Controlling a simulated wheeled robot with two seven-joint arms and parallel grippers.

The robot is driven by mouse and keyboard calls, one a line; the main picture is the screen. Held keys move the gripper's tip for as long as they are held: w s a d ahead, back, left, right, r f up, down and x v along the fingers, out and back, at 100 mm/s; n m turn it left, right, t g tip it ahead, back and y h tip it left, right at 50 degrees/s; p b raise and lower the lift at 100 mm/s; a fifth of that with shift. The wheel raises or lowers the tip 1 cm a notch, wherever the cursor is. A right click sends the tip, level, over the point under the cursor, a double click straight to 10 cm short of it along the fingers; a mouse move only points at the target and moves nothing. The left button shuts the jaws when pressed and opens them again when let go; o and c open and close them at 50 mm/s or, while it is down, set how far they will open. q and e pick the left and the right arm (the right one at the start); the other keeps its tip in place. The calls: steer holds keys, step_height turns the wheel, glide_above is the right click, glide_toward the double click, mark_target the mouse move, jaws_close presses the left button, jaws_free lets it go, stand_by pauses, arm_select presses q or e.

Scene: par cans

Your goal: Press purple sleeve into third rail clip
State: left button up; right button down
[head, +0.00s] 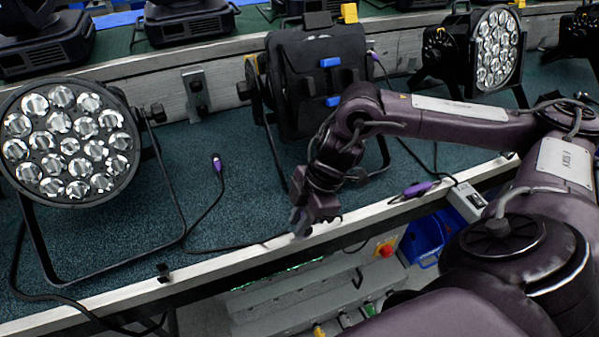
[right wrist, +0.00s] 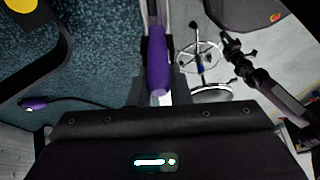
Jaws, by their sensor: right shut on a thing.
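My right gripper (head: 302,222) is low over the front rail (head: 235,262) of the table in the head view. In the right wrist view a purple sleeve (right wrist: 158,65) lies in line with the rail, between the dark fingers, and the gripper is shut on it. The fingers hide that sleeve in the head view, and whether it touches a clip cannot be told. A dark clip (head: 163,272) sits on the rail to the left. Another purple sleeve (head: 418,190) lies by the rail to the right. My left gripper is out of view.
A purple-collared plug (head: 216,165) lies on the teal table with its black cable. Par cans stand at left (head: 68,142), at centre (head: 318,80) and at right (head: 495,48). A white box (head: 466,202) is on the rail. A blue bin (head: 424,240) is below.

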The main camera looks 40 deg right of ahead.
steer(key=shift+p, duration=0.3)
stand_by(0.5)
steer(key=shift+f, duration=0.3)
stand_by(0.8)
steer(key=shift+p, duration=0.6)
stand_by(0.9)
steer(key=shift+f+b, duration=0.4)
steer(key=shift+f, duration=0.3)
stand_by(0.7)
steer(key=shift+s+f, duration=0.25)
steer(key=shift+f, duration=0.2)
steer(key=c, duration=1.3)
jaws_free()
steer(key=shift+w, duration=0.2)
steer(key=shift+r, duration=0.1)
